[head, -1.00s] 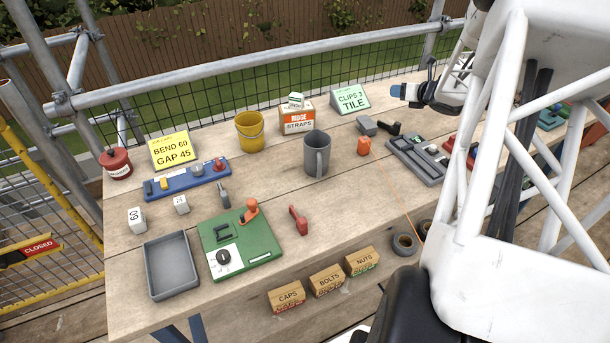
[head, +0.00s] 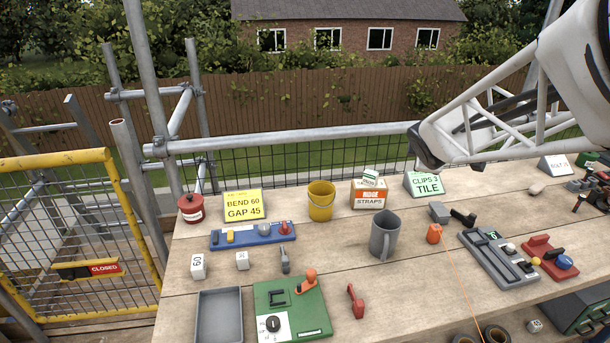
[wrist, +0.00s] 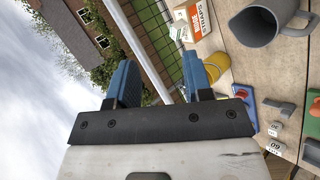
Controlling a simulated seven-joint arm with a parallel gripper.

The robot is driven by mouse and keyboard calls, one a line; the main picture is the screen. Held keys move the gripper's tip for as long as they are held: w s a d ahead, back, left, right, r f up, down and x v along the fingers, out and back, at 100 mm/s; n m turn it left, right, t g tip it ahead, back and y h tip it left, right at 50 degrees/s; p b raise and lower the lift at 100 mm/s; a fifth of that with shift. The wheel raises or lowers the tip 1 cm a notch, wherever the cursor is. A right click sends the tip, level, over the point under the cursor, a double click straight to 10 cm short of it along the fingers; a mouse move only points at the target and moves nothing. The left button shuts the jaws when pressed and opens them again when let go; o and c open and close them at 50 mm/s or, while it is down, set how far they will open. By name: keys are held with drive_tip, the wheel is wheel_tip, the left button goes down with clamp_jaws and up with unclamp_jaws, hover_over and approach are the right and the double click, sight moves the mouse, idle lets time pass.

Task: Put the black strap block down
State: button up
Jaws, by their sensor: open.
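I see no block that is surely the black strap block. A small dark bracket-shaped piece (head: 278,297) lies on the green jig board (head: 318,316), near its orange-red lever. A black-handled part (head: 463,217) lies beside a grey block behind the orange tape case. I cannot tell if either is the strap block. My gripper (wrist: 160,84) shows in the wrist view with two blue fingers apart and nothing between them. It is up off the table, with fence and sky beyond. In the head view its fingers are not visible.
A grey tray (head: 219,322), grey mug (head: 384,236), yellow bucket (head: 320,201) and straps box (head: 369,197) stand on the table. A blue rack (head: 252,236) and white number cubes (head: 198,266) are at the left. Bare planks (head: 335,265) lie before the mug.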

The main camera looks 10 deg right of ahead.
drive_tip(key=s+a+f+m+g+y, duration=0.1)
drive_tip(key=s+a+m+g+y, duration=0.1)
drive_tip(key=s+a+m, duration=0.4)
drive_tip(key=s+a+f+m+g+y, duration=0.2)
drive_tip(key=s+a+m, duration=0.4)
drive_tip(key=s+a, duration=1.1)
drive_tip(key=shift+s+a+g+y, duration=0.2)
drive_tip(key=shift+s+g+y, duration=0.3)
drive_tip(key=shift+s+g, duration=0.75)
drive_tip(key=shift+o, duration=0.5)
drive_tip(key=shift+r, duration=0.1)
